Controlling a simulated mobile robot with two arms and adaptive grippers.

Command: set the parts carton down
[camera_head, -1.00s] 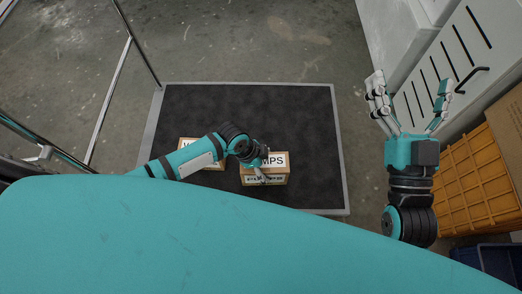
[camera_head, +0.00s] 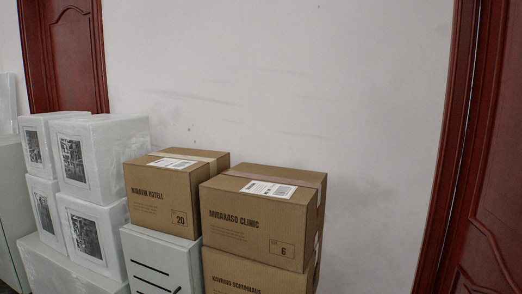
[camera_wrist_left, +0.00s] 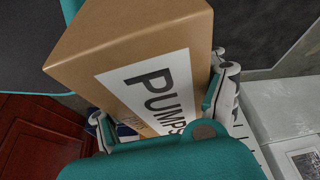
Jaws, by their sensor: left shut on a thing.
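The parts carton (camera_wrist_left: 110,50) is a brown box with a white label reading PUMPS, and it fills the middle of the left wrist view. My left gripper (camera_wrist_left: 163,97) has its grey fingers on either side of the carton and is shut on it. The carton looks tilted in that view, and its underside is hidden. Neither the carton nor either gripper shows in the head view. My right gripper is in neither current view.
White foam boxes (camera_head: 100,150) are stacked at left. A dark mat (camera_wrist_left: 255,30) lies behind the held carton in the wrist view.

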